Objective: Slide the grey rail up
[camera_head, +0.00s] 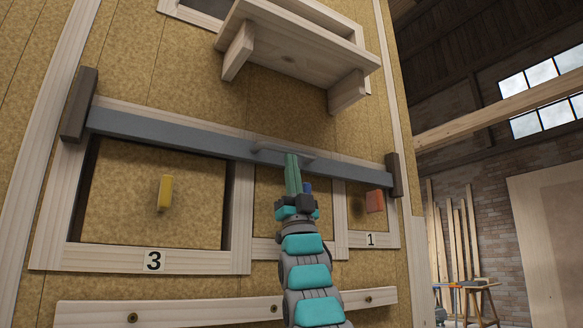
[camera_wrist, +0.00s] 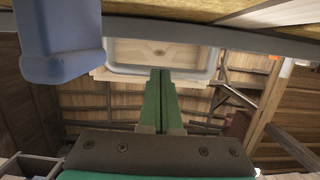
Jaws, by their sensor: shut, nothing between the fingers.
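The grey rail (camera_head: 185,133) is a long bar lying across the front of the wooden wall, over the tops of the framed openings. A light grey handle (camera_head: 270,148) stands out from it right of centre. My gripper (camera_head: 291,156) is shut and empty, pointing up, its green fingertips at the handle from below. In the wrist view the rail (camera_wrist: 265,40) crosses the top, and the handle (camera_wrist: 125,71) forms a loop beyond the fingertips of my gripper (camera_wrist: 160,72). I cannot tell whether the fingertips touch the handle.
Dark brown blocks stand at the rail's left end (camera_head: 78,104) and right end (camera_head: 394,175). A wooden shelf (camera_head: 290,55) juts out above the rail. Below it are a yellow handle (camera_head: 165,192), a red block (camera_head: 375,201) and a blue piece (camera_wrist: 58,45), close to my fingers.

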